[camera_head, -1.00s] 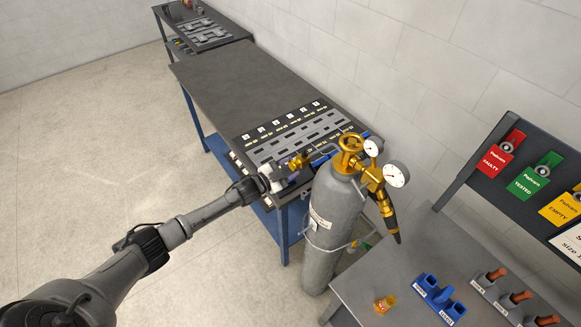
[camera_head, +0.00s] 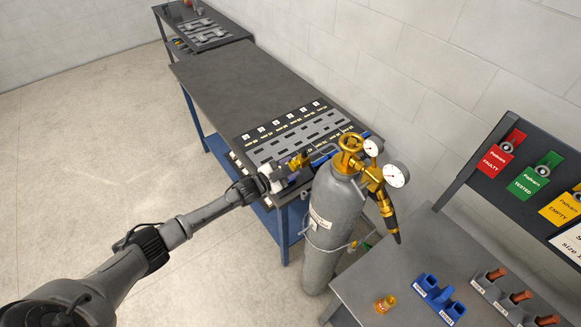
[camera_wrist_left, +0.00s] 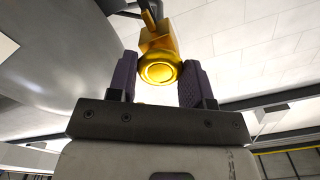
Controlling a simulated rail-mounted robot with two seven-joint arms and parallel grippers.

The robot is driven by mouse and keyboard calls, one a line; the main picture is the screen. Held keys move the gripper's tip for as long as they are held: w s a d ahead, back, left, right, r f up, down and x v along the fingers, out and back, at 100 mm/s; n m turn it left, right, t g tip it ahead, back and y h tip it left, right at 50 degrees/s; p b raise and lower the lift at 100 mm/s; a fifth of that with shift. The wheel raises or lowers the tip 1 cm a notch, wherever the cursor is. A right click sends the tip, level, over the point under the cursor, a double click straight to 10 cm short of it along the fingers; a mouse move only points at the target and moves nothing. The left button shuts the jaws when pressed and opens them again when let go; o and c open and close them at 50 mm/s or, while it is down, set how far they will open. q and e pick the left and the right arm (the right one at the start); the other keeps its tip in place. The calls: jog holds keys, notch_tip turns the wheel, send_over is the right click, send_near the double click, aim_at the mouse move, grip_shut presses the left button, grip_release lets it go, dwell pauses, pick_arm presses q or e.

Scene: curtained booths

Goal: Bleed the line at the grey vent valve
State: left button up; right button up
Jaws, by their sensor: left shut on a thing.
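A brass-coloured valve (camera_head: 302,159) sits on a pipe at the near end of the workbench, just left of a grey gas cylinder (camera_head: 334,212). My left gripper (camera_head: 292,164) reaches it from the left and is shut on its round knob. In the left wrist view the gold knob (camera_wrist_left: 160,72) sits between the two purple fingers, with a square brass body and a pipe above it. I see no grey on this valve. The cylinder carries a brass handwheel (camera_head: 351,143) and two round gauges (camera_head: 396,174). My right gripper is not in view.
A workbench (camera_head: 235,75) holds a slotted, labelled panel (camera_head: 300,133). A grey table (camera_head: 380,270) at lower right bears a blue holder (camera_head: 438,297) and a small amber item (camera_head: 385,303). Coloured tags (camera_head: 535,180) hang on a rack at right. The floor at left is clear.

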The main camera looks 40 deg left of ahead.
pick_arm(q)
jog(key=m+b, duration=0.1)
jog(key=m, duration=0.4)
jog(key=shift+f+b, duration=0.2)
jog(key=shift+b, duration=0.1)
jog(key=m+b, duration=0.1)
jog(key=m, duration=0.2)
jog(key=shift+r+m, duration=0.2)
jog(key=shift+m, duration=0.3)
jog(key=shift+f+m+b, duration=0.15)
jog(key=shift+m+b, duration=0.25)
jog(key=m+b, duration=0.1)
jog(key=m, duration=0.2)
jog(key=shift+b, duration=0.35)
jog(key=o, duration=0.9)
